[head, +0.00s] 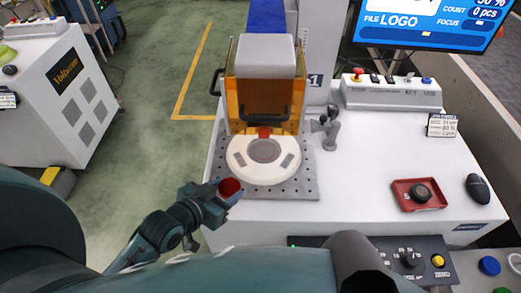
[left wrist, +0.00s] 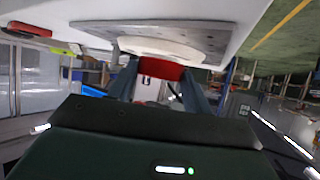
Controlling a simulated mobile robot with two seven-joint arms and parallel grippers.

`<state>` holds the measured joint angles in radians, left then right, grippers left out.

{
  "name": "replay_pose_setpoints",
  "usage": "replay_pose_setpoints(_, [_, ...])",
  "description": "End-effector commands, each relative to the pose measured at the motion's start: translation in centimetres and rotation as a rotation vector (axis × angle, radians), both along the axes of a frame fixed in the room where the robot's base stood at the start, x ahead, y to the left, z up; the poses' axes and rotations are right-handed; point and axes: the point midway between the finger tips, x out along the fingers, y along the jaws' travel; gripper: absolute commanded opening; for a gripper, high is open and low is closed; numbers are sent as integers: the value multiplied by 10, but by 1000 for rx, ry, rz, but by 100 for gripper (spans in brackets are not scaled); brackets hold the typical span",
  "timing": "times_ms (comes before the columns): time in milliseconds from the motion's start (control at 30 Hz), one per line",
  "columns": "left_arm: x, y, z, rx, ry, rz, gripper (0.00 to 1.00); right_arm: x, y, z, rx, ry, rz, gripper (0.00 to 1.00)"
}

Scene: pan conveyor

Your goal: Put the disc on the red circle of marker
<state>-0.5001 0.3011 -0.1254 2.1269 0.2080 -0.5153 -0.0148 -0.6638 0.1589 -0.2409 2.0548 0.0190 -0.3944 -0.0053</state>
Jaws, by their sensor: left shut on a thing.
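My left gripper (head: 220,191) is shut on a red disc (head: 230,186), which it holds at the front left of the marker, by the table's edge. The red disc also shows between the fingers in the left wrist view (left wrist: 160,69). The marker (head: 265,60) has a grey-white head and an orange see-through guard. Below it, a round white plate (head: 240,160) with a grey round centre (head: 265,150) lies on a grey perforated base (head: 304,186). A small red part (head: 264,132) shows at the plate's back edge. My right gripper is not in view.
A red tray (head: 401,204) with a black round piece (head: 420,193) lies on the white table (head: 365,150) at the right, beside a black mouse (head: 478,188). A button box (head: 390,95) stands behind. A small grey stand (head: 329,128) is right of the plate.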

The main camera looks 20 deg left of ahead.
Motion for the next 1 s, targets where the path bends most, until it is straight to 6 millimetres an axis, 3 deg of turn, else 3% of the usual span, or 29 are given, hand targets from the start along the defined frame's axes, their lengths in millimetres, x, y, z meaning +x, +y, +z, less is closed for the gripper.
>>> replay_pose_setpoints(167, [6,13,-16,-4,-6,-38,20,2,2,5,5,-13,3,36])
replay_pose_setpoints(600, [108,-19,-16,-8,-8,-38,20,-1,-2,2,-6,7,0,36])
replay_pose_setpoints(1000, [155,-34,-16,-7,-7,-39,20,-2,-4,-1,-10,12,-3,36])
